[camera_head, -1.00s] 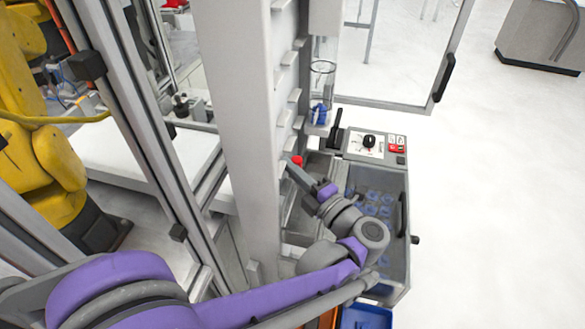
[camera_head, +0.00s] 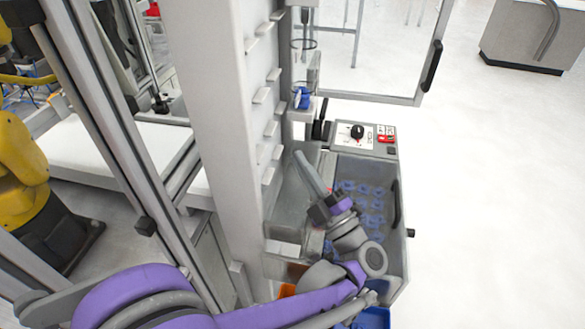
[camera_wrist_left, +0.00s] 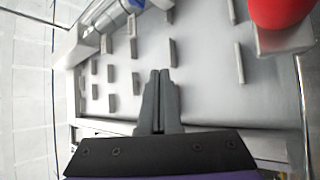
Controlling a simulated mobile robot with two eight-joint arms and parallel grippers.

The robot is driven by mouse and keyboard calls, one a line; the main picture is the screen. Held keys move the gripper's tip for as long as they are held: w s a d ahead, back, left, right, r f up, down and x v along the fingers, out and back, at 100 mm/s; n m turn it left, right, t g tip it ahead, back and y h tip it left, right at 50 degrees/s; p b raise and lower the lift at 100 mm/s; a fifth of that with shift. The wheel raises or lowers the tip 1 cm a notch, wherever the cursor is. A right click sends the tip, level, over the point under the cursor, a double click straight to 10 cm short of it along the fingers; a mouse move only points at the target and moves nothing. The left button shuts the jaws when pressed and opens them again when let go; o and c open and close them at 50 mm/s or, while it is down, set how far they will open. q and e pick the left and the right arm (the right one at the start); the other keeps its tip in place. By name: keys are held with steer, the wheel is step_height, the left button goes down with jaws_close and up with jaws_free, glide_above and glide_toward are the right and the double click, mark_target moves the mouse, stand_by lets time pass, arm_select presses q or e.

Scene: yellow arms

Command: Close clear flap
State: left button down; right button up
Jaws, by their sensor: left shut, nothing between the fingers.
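A clear panel in a grey frame (camera_head: 386,98) with a black handle (camera_head: 432,65) stands swung out to the right of the machine's column in the head view. I cannot tell for sure that it is the flap. My left gripper (camera_head: 299,155) is shut and empty, beside the column and left of the grey bin. In the left wrist view its closed fingers (camera_wrist_left: 160,76) point at the column's pegged grey face, with nothing between them. The left gripper is apart from the framed panel. My right gripper is not in view.
A grey bin (camera_head: 398,245) with several blue parts stands below the control panel (camera_head: 365,138). Upright black levers (camera_head: 321,120) and a clear tube (camera_head: 303,70) are near the column (camera_head: 215,110). A red knob (camera_wrist_left: 280,10) is close in the wrist view. Open floor lies right.

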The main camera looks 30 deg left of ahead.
arm_select(q)
steer(key=shift+w+d+f+b, duration=0.2)
steer(key=shift+d+f+b, duration=0.25)
steer(key=shift+d, duration=0.3)
steer(key=s+d+f, duration=0.1)
steer(key=s+d, duration=0.3)
steer(key=d, duration=0.3)
steer(key=s+d+f, duration=0.1)
steer(key=s+d, duration=0.3)
steer(key=d, duration=0.3)
steer(key=shift+d+f+b, duration=0.25)
steer(key=shift+b, duration=0.15)
